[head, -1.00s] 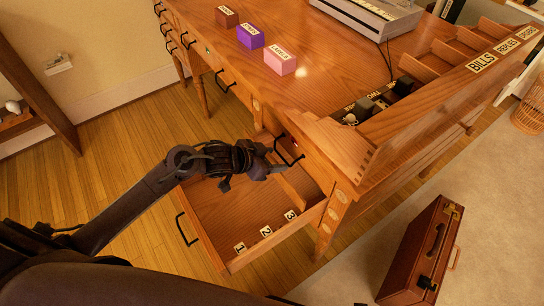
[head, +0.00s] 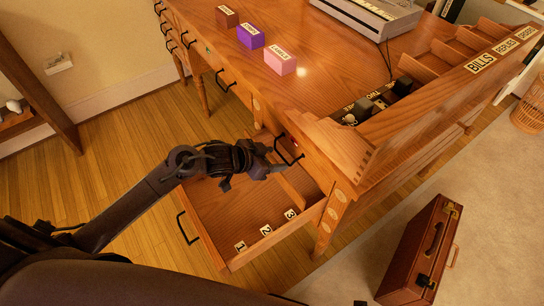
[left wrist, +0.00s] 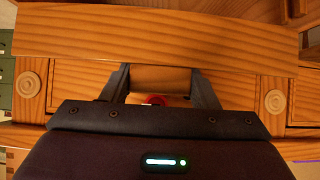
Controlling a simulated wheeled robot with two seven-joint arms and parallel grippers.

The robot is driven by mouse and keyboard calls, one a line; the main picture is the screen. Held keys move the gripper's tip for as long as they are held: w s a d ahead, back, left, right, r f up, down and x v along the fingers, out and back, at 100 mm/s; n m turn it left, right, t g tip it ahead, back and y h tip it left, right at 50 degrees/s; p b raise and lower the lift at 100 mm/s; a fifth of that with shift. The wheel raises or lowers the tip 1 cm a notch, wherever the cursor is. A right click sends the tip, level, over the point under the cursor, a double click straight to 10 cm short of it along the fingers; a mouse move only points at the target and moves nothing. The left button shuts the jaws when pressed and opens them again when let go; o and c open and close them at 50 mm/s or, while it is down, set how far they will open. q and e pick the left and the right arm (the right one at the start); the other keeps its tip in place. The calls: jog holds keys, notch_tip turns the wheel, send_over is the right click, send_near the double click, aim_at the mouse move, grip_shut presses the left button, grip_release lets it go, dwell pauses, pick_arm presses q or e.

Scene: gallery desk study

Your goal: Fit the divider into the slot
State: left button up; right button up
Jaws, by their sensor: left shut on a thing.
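The divider, a wooden board (head: 297,184), is at the right part of the open drawer (head: 213,215), beside my left gripper (head: 272,170). In the left wrist view, the divider (left wrist: 150,42) spans the top of the picture, and my left gripper (left wrist: 162,82) is shut on a lighter wooden part below it. The slots themselves are too small to make out. I cannot tell whether the divider's lower edge touches the drawer floor. My right gripper is not in view.
The desk (head: 320,85) rises just behind the drawer. On it stand a brown box (head: 227,17), a purple box (head: 250,37) and a pink box (head: 280,61). A brown case (head: 420,250) stands on the floor at the right. The left part of the drawer is clear.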

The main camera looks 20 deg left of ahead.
pick_arm(q)
jog(key=shift+p, duration=0.4)
dwell(0.3)
jog(key=shift+f+b, duration=2.2)
jog(key=shift+f, duration=1.6)
jog(key=o, duration=1.1)
jog(key=p+v, duration=0.2)
jog(key=v, duration=0.5)
jog(key=shift+s+a+r, duration=0.15)
jog(key=shift+s+r, duration=0.1)
